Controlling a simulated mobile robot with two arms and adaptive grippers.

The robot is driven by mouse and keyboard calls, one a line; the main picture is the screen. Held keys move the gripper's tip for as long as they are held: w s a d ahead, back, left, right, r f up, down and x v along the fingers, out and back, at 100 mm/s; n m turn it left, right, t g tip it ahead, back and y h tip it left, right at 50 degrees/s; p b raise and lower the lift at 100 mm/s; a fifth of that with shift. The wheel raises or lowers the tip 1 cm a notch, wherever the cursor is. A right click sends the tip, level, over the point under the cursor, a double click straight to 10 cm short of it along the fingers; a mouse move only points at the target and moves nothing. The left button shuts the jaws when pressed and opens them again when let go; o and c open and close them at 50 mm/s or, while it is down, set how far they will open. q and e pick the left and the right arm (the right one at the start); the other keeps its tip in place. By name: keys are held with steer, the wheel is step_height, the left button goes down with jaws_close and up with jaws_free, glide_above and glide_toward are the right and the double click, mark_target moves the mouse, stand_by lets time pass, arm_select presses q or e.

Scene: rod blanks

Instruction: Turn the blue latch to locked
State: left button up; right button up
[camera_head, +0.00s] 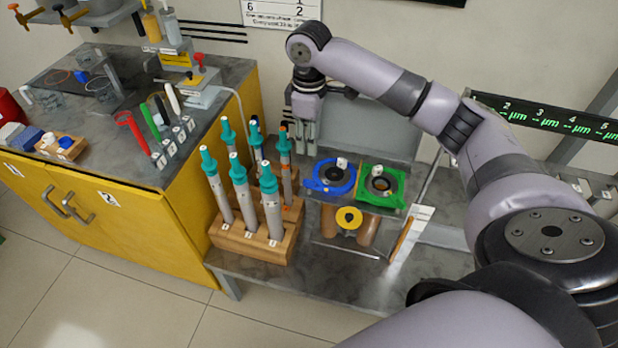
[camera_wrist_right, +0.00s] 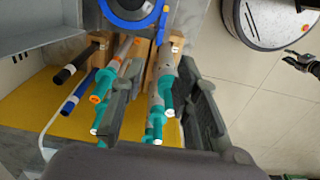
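The blue latch (camera_head: 318,187) is a blue ring-shaped part around a dark round centre. It sits on a rack beside a similar green part (camera_head: 397,196), with a small white tag at its top. My right gripper (camera_head: 304,140) points down, left of and slightly behind the blue latch, apart from it. In the right wrist view its two fingers (camera_wrist_right: 160,78) are spread with no object held; the blue latch (camera_wrist_right: 128,26) is cut by the top edge. Which way the latch is set cannot be told. A small dark claw (camera_wrist_right: 303,62) at the right edge may be my left gripper.
A wooden block (camera_head: 250,247) with several teal-capped pens stands close left of the latch. A yellow round part (camera_head: 349,217) sits below it in front. A yellow-fronted bench (camera_head: 110,205) is at the left. Open floor lies in front.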

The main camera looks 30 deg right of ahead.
mark_target(309, 181)
step_height(309, 181, down, 14)
steer(key=shift+f, duration=0.25)
steer(key=shift+c, duration=0.4)
jaws_close()
